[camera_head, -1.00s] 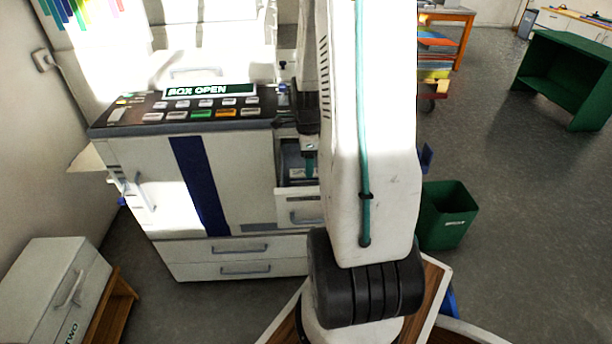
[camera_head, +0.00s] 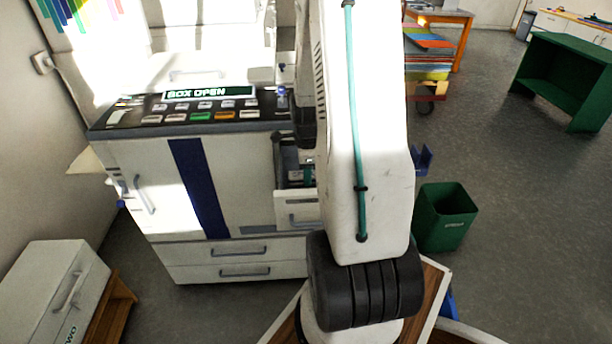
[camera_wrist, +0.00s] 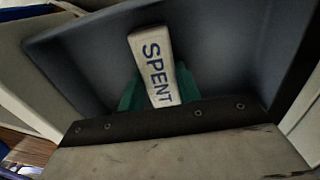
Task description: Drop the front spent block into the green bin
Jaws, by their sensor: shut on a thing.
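The spent block (camera_wrist: 151,60) is a pale block with "SPENT" in blue letters. In the wrist view it stands between the teal fingers of my gripper (camera_wrist: 158,88), which are shut on it. A dark grey tray interior (camera_wrist: 85,50) surrounds the block and fingers. In the head view my gripper is mostly hidden behind my arm, at the machine's small open drawer (camera_head: 296,211). The green bin (camera_head: 447,232) stands on the floor to the right of my arm, and its visible inside looks empty. I cannot make out a second spent block.
The white machine (camera_head: 245,185) has a button panel and a sign reading "BOX OPEN" (camera_head: 210,92). A green shelf (camera_head: 568,75) and a stack of coloured sheets (camera_head: 430,65) are at the back right. Grey floor lies open around the bin.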

